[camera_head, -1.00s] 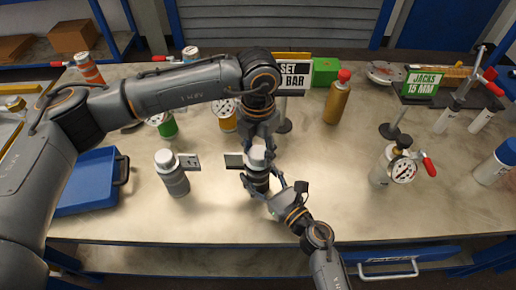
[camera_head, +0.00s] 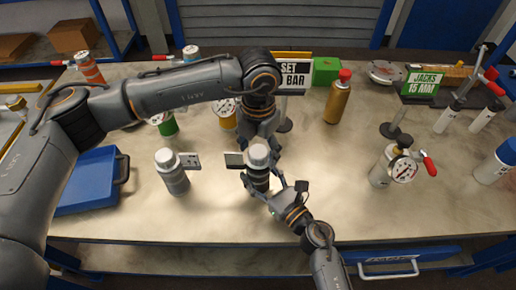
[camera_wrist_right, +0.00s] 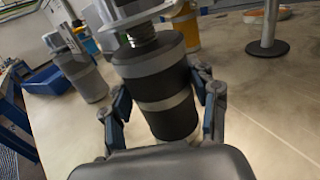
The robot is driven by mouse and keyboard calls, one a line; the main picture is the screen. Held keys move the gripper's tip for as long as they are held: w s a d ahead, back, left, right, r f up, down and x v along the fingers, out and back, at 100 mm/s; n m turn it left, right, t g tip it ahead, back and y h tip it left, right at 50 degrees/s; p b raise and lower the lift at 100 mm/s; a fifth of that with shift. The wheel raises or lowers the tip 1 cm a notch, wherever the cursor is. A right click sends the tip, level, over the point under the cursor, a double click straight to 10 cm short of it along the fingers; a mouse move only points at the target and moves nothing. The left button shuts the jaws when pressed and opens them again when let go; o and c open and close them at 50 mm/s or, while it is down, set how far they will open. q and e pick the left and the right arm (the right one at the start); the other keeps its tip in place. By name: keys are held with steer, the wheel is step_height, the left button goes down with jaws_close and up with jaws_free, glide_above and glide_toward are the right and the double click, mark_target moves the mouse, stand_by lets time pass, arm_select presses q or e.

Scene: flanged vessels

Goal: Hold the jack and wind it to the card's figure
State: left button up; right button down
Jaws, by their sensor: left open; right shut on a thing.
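A jack (camera_head: 259,180) with a dark banded body and a white-grey top knob stands on the bench; in the right wrist view its body (camera_wrist_right: 158,90) fills the middle, with a threaded neck above. My right gripper (camera_head: 260,190) is shut on the jack's body, one finger on each side. My left gripper (camera_head: 264,147) is open just behind the knob, which shows clear in front of it. A second, greyer jack (camera_head: 173,178) stands to the left. A small plate juts from the side of each jack. The green card (camera_head: 425,85) reads "JACKS 15 MM".
A gauge vessel (camera_head: 388,168) with a red handle stands right, a gold bottle (camera_head: 338,100) at the back, a blue tray (camera_head: 88,180) at left.

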mark_target(258, 151)
arm_select(q)
steer(key=shift+r, duration=0.15)
step_height(258, 151, up, 12)
stand_by(0.3)
stand_by(0.4)
arm_select(e)
steer(key=shift+c, duration=1.5)
jaws_free()
